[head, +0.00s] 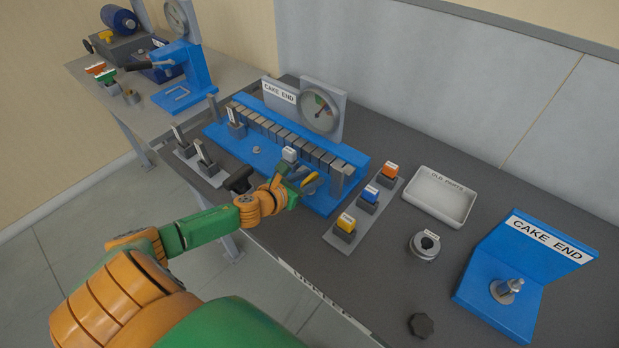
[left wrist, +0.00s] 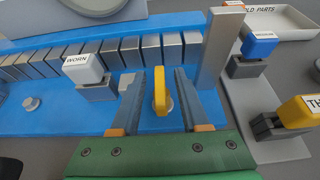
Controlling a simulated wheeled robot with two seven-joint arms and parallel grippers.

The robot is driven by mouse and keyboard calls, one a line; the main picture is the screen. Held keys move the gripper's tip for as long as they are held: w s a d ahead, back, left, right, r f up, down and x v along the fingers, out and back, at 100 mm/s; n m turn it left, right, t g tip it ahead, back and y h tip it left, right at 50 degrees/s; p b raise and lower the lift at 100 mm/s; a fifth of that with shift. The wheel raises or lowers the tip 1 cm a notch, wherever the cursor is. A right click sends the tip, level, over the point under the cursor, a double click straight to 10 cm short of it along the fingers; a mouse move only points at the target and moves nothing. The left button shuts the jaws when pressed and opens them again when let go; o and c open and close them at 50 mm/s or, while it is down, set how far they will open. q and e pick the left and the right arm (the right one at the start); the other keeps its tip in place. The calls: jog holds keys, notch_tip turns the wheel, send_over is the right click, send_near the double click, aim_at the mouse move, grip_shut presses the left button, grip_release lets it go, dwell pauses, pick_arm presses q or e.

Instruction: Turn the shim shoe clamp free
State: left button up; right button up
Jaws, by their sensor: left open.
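A yellow handle (head: 311,181), which looks like the shim shoe clamp, sits on the blue bed (head: 325,202) near its right end. In the left wrist view the yellow handle (left wrist: 158,92) stands between the two open fingers of my left gripper (left wrist: 157,95), with a gap on each side. In the head view my left gripper (head: 297,175) is at this handle and partly hides it. A white-topped block marked WORN (head: 289,155) stands just left of the handle; it also shows in the left wrist view (left wrist: 82,68). My right gripper is not in view.
A row of grey blocks (head: 283,134) runs behind the handle, with a grey post (left wrist: 222,48) close on the right. A rack with orange, blue and yellow-topped blocks (head: 368,206) stands to the right. A black T-shaped piece (head: 238,180) lies left of my forearm.

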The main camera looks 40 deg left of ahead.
pick_arm(q)
jog(key=shift+s, duration=0.2)
grip_shut()
